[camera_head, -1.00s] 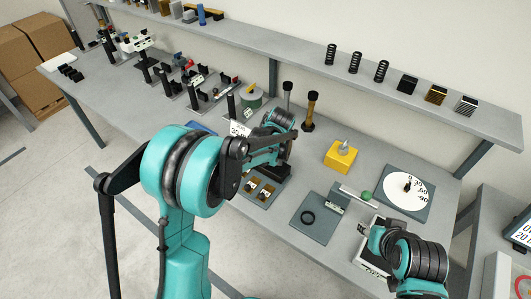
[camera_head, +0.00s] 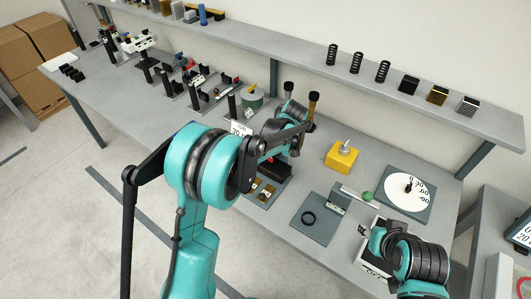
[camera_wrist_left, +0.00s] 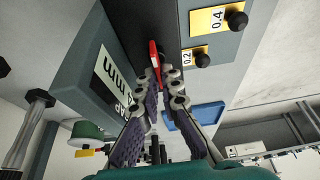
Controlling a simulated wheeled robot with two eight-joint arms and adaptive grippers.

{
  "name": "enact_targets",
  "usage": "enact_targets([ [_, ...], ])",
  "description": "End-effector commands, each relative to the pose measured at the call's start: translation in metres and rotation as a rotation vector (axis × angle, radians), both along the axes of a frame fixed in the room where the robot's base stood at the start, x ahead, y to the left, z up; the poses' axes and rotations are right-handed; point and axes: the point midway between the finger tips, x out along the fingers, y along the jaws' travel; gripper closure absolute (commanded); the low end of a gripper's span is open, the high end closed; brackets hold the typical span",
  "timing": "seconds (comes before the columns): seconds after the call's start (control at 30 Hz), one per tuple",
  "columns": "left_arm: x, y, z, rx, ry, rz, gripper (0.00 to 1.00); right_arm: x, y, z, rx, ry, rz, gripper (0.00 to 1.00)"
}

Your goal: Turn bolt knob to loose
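A slim red knob or lever (camera_wrist_left: 154,56) sticks out of a dark fixture (camera_wrist_left: 140,25) at the upper middle of the left wrist view. My left gripper (camera_wrist_left: 161,82) is at its lower end, with one finger on each side and a narrow gap between the tips. I cannot tell whether the fingers press on it.
Yellow tags "0.4" (camera_wrist_left: 219,20) and "0.2" (camera_wrist_left: 195,57) with black knobs are right of the red part. A grey block with a "mm" label (camera_wrist_left: 110,75) is on the left. A yellow block (camera_head: 341,159) and white dial (camera_head: 407,189) stand right on the bench.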

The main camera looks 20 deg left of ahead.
Motion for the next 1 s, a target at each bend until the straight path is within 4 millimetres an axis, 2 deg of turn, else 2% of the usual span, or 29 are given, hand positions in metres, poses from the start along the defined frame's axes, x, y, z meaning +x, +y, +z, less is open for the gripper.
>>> enact_targets([
  [0.33,0.000,-0.001,0.000,-0.002,0.001,0.002,1.00,0.000,0.000,0.000,0.000,0.000,0.000,0.60],
  [0.4,0.000,-0.001,0.000,-0.002,0.001,0.002,0.77,0.000,0.000,0.000,0.000,0.000,0.000,0.60],
  [0.43,0.000,-0.001,0.000,-0.002,0.001,0.002,0.74,0.000,0.000,0.000,0.000,0.000,0.000,0.60],
  [0.77,0.000,-0.001,0.002,-0.001,0.000,0.001,0.74,0.000,0.000,0.000,0.000,0.000,0.000,0.60],
  [0.87,-0.002,-0.005,0.012,-0.001,0.000,0.000,0.74,0.000,0.000,0.000,0.000,0.000,0.000,0.60],
  [1.0,-0.006,-0.015,0.037,-0.001,0.002,-0.001,0.74,0.000,0.000,0.000,0.000,0.000,0.000,0.60],
])
